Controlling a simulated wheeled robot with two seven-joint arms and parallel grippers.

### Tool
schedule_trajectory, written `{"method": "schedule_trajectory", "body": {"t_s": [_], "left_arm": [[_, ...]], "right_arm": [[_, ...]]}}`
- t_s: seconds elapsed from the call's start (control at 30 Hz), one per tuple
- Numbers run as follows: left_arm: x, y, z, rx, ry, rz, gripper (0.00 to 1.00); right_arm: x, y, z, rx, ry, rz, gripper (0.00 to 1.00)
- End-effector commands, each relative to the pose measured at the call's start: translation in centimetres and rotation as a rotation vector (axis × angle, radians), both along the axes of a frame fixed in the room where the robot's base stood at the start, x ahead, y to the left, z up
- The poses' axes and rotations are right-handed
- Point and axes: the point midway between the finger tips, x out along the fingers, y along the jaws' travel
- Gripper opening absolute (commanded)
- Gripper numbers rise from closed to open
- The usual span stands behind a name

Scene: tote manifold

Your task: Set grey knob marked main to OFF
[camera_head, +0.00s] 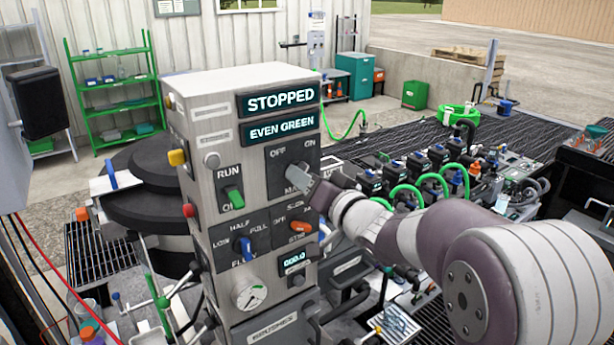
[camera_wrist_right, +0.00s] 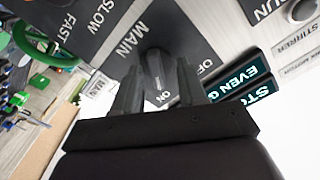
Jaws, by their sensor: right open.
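The grey knob marked MAIN (camera_wrist_right: 155,68) sits on a dark plate of the control panel. In the wrist view its long grip points roughly at the ON label, with OFF to the right of it. My right gripper (camera_wrist_right: 158,72) is open, with one finger on each side of the knob. I cannot tell whether the fingers touch it. My left gripper is not in view.
The panel's displays (camera_head: 279,99) read STOPPED and EVEN GREEN. A green RUN switch (camera_head: 235,197), a blue knob (camera_head: 240,245) and an orange knob (camera_head: 301,227) sit close around the MAIN knob. Green hoses (camera_head: 405,190) and a manifold stand behind my right arm.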

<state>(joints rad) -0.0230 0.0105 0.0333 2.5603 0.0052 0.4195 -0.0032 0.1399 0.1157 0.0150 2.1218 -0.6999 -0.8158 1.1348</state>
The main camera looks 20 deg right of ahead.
Motion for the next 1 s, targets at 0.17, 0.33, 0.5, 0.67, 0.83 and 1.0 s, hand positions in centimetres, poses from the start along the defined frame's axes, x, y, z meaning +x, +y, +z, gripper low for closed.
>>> {"method": "schedule_trajectory", "body": {"t_s": [0.17, 0.33, 0.5, 0.67, 0.83, 1.0], "left_arm": [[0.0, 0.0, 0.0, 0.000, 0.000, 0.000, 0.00], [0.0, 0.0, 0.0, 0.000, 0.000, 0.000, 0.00], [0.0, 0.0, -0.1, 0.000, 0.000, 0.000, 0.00], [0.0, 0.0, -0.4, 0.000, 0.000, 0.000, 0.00], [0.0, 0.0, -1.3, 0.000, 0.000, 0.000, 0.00], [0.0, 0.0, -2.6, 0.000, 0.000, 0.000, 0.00]], "right_arm": [[0.0, 0.0, -0.1, 0.000, 0.001, -0.001, 0.38], [0.0, 0.0, -0.1, 0.000, 0.001, -0.001, 0.00], [0.0, 0.0, -0.1, -0.002, 0.001, 0.000, 0.00], [0.0, 0.0, -0.3, -0.029, -0.008, -0.001, 0.00], [0.0, 0.0, -0.5, -0.104, -0.035, 0.000, 0.00], [0.0, -0.1, -0.7, -0.230, -0.080, 0.000, 0.00]]}}
